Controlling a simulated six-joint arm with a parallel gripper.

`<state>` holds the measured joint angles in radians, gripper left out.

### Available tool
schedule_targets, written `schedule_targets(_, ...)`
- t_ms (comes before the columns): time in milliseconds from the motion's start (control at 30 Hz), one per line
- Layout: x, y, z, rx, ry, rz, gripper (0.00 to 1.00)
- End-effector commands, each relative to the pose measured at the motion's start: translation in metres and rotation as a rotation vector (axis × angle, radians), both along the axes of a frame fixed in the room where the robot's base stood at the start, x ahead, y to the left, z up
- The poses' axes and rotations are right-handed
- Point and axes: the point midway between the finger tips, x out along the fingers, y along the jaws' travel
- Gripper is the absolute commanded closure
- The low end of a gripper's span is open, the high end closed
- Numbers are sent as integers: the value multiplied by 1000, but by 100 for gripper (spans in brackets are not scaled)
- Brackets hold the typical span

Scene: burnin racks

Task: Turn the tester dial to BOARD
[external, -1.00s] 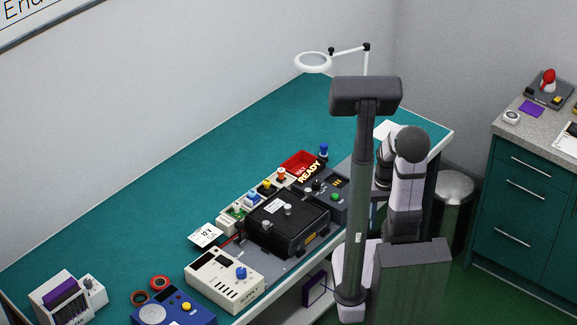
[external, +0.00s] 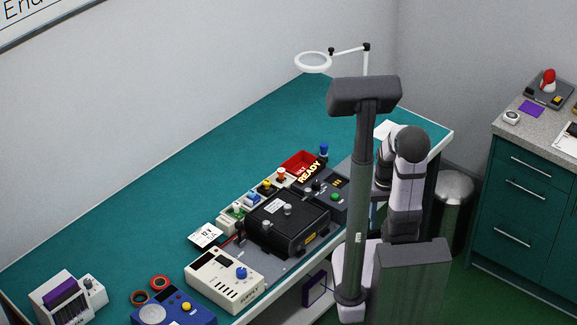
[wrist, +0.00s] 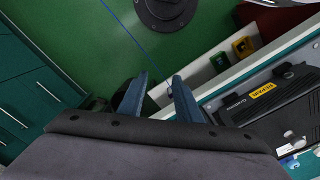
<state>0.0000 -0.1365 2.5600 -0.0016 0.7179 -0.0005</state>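The tester appears to be the dark grey unit (external: 340,182) at the right end of the row on the bench, with a lit READY sign (external: 310,172) and a green button. A small black knob (external: 316,184) on it may be the dial; its setting is too small to read. A blue knob (external: 241,273) sits on a separate cream box (external: 213,283). My gripper (wrist: 160,77) shows in the wrist view with its two blue-grey fingers apart and nothing between them, over the floor beside the bench edge. In the external view it is hidden behind my own body.
A black lidded box (external: 286,222) stands beside the tester; it shows at right in the wrist view (wrist: 285,108). Small colored parts and a red bin (external: 298,160) lie behind it. A magnifier lamp (external: 313,62) stands at the back.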

Motion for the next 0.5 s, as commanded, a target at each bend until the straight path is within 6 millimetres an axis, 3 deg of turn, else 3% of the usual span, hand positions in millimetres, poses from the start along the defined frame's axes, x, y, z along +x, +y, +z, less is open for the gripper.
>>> schedule_targets(267, 17, 6, 10, 1, 2, 83, 59)
schedule_targets(500, 83, 40, 43, 8, 12, 432, 59)
